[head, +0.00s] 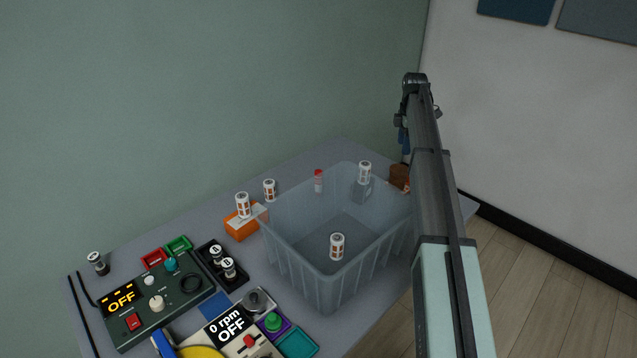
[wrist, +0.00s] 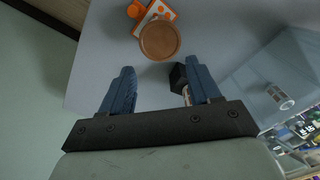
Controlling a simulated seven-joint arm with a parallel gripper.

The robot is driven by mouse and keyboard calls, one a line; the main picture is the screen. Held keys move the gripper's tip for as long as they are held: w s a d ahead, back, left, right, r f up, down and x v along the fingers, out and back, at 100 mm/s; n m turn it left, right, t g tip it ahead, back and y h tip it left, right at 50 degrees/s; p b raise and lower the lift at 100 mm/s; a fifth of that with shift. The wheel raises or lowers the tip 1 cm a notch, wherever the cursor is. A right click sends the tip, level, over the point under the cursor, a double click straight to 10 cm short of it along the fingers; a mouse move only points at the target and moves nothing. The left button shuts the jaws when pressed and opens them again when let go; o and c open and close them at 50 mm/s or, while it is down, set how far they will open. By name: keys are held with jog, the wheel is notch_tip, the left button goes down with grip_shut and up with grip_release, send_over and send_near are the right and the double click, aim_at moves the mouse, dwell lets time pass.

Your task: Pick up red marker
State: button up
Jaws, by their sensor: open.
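A small upright white cylinder with a red top (head: 318,181), likely the red marker, stands near the back of the table. In the head view it shows at the far wall of the clear bin; I cannot tell whether it is behind or inside that wall. I cannot make it out in the wrist view. My gripper (wrist: 154,90) is open, with two blue fingers apart and nothing clearly held between them. In the head view its fingers (head: 403,138) hang at the back right, right of the red-topped cylinder, partly hidden by my arm.
A clear bin (head: 325,286) holds a white can (head: 337,246). Other cans stand around it, one on an orange block (head: 241,226). A dark block (wrist: 178,78) is by my right finger. A brown round object (wrist: 159,40) lies ahead. Control boxes (head: 160,300) fill the front left.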

jog(key=shift+a, duration=0.1)
jog(key=n, duration=0.3)
send_over(317, 171)
notch_tip(317, 171, down, 9)
jog(key=m, duration=0.3)
jog(key=shift+s+r+m, duration=0.1)
jog(key=shift+r+m, duration=0.05)
jog(key=shift+m, duration=0.25)
jog(key=shift+d+f, duration=0.15)
jog(key=shift+f, duration=1.15)
jog(key=shift+d+f, duration=0.1)
jog(key=shift+f, duration=1.15)
grip_shut()
